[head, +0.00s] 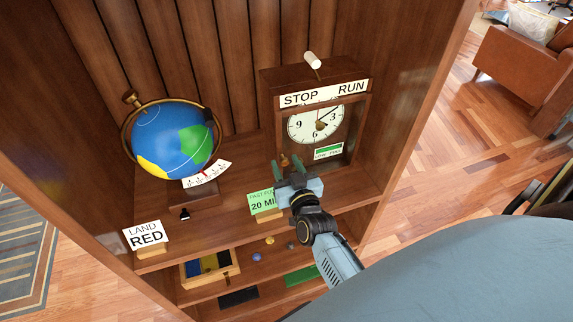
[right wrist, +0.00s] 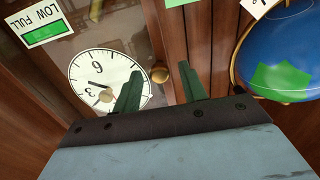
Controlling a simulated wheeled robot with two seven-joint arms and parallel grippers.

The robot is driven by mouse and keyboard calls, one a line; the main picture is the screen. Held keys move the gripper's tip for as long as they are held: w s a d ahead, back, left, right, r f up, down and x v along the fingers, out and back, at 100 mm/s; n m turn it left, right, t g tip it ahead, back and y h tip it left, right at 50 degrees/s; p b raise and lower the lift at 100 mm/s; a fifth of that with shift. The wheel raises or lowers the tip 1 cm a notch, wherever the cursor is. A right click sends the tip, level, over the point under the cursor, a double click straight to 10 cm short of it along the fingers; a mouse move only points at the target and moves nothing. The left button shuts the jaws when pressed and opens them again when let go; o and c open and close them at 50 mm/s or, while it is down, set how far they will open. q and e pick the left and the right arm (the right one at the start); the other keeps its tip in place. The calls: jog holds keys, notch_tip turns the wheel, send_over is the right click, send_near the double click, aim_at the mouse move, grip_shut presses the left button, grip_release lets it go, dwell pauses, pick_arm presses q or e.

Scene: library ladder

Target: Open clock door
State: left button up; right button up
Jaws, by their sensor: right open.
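The clock (head: 315,88) is a brown wooden case on the shelf at the right, with a STOP / RUN sign. Its round white dial (head: 303,134) shows behind the front door (head: 355,125), which looks shut. A small brass knob (head: 284,160) sits at the door's left edge. The knob (right wrist: 159,73) also shows in the right wrist view, beside the dial (right wrist: 85,70). My right gripper (head: 287,167) is open, its two green fingers on either side of the knob in the picture. I cannot tell whether they touch it. My left gripper is out of view.
A globe (head: 175,140) stands left of the clock. A LAND RED card (head: 146,235) and a green 20 MI card (head: 262,201) stand at the shelf front, the green one close to my right gripper. A shallow tray (head: 232,272) sits below. The cabinet's right side panel (head: 415,110) bounds the space.

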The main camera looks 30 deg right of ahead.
jog(key=shift+w, duration=0.1)
jog(key=shift+c, duration=0.4)
grip_shut()
